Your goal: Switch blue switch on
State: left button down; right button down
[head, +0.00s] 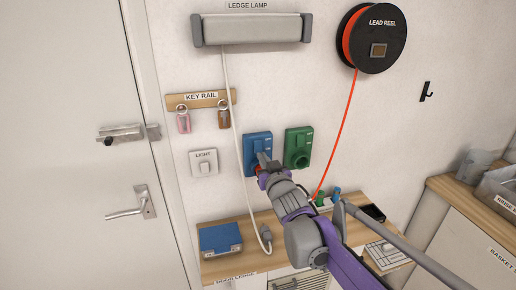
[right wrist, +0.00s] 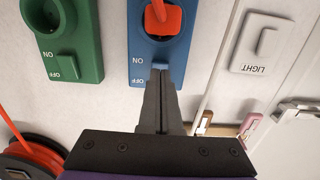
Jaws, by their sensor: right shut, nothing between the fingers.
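A blue socket unit (head: 257,141) with its switch is on the wall, left of a green socket unit (head: 298,147). In the right wrist view the blue unit (right wrist: 178,60) appears inverted, with ON and OFF marks and an orange plug (right wrist: 162,20) in its socket. My right gripper (head: 263,160) is shut and empty, in front of the blue unit. In the right wrist view its fingertips (right wrist: 160,70) are at the blue switch, touching or very close, and hide most of it. The switch's position cannot be told. My left gripper is not in view.
The green unit's switch (right wrist: 68,64) is close beside. A light switch (head: 203,162) and a key rail (head: 200,99) are to the left. A white lamp cord (head: 233,130) hangs nearby. The lead reel (head: 379,38) trails an orange cable. A wooden ledge (head: 215,268) lies below.

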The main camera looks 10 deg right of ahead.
jog(key=s, duration=0.5)
jog(key=shift+d+r, duration=0.1)
jog(key=shift+w, duration=0.1)
